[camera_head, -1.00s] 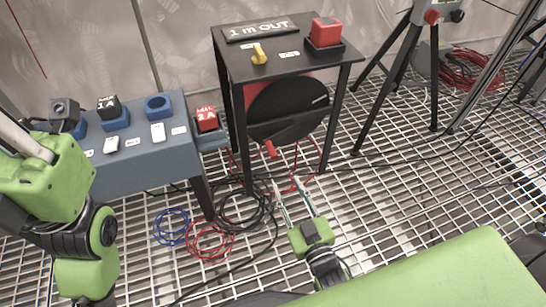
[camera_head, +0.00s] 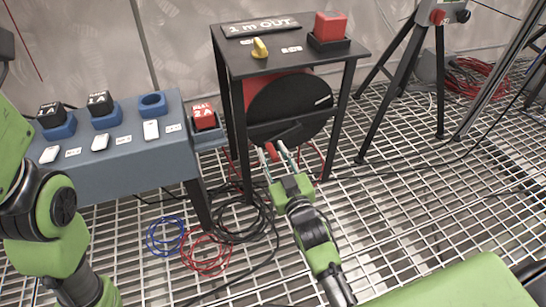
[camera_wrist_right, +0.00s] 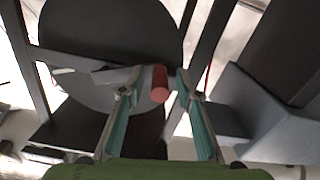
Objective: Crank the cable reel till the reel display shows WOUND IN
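The cable reel is a black disc (camera_head: 290,108) in a black frame (camera_head: 236,120), with a red crank handle (camera_head: 271,151) at its lower front. The display (camera_head: 260,26) on top reads "1 m OUT". My right gripper (camera_head: 277,152) is at the handle with its fingers apart. In the right wrist view the red handle (camera_wrist_right: 160,84) stands between the open fingertips (camera_wrist_right: 156,88), nearer the right one, and no clear grip shows. Of my left arm, only green and black links show at the left edge; its gripper is out of view.
A yellow knob (camera_head: 260,48) and a red block (camera_head: 331,26) sit on the reel's top. A blue-grey bench (camera_head: 120,165) with black and red blocks stands at left. Blue and red cable coils (camera_head: 205,252) lie on the grating. A black tripod (camera_head: 390,90) stands at right.

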